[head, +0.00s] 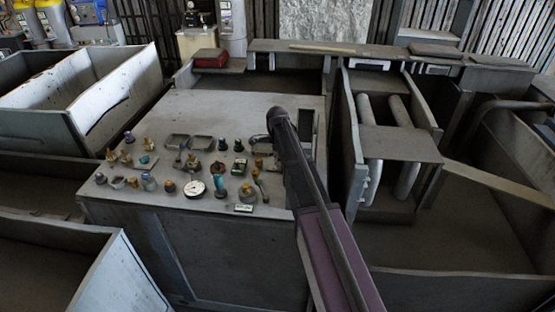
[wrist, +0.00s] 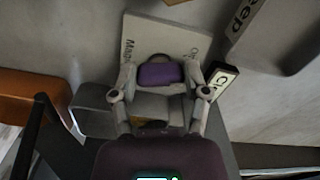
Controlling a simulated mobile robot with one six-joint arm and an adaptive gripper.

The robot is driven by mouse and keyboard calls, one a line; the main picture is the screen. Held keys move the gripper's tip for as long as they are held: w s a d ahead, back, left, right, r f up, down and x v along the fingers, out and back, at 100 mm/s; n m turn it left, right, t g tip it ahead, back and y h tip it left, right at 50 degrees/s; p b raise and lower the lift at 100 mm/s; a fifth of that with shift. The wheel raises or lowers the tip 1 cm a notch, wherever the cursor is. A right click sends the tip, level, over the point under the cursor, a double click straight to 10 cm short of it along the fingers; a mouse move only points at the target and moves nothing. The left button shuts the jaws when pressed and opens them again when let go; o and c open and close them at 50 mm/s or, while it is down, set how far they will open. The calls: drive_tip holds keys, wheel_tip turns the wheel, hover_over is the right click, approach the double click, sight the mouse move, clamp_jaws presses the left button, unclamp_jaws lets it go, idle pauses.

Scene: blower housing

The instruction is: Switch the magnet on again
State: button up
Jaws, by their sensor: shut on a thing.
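In the wrist view my gripper (wrist: 160,84) has a finger on each side of a purple block-like handle (wrist: 161,74) and is shut on it. The handle stands in front of a pale label plate (wrist: 146,36) with partly hidden lettering that starts "Magn" and another word starting with "O". Whether the magnet switch is on or off cannot be read. In the head view my arm reaches over the right part of a grey control panel (head: 240,110); my gripper and the handle are hidden there.
Several knobs, buttons and a white round dial (head: 195,188) crowd the panel's front left. In the wrist view a small black-edged label (wrist: 222,80) starting "Cl" and a grey part marked "eep" (wrist: 272,35) lie close right; an orange block (wrist: 32,98) is at left.

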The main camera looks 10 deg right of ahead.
drive_tip(key=m, duration=0.5)
drive_tip(key=shift+m, duration=0.3)
drive_tip(key=m, duration=0.5)
drive_tip(key=o, duration=1.2)
drive_tip(key=shift+c, duration=0.2)
drive_tip(key=shift+w+n, duration=0.1)
drive_tip(key=shift+n, duration=0.3)
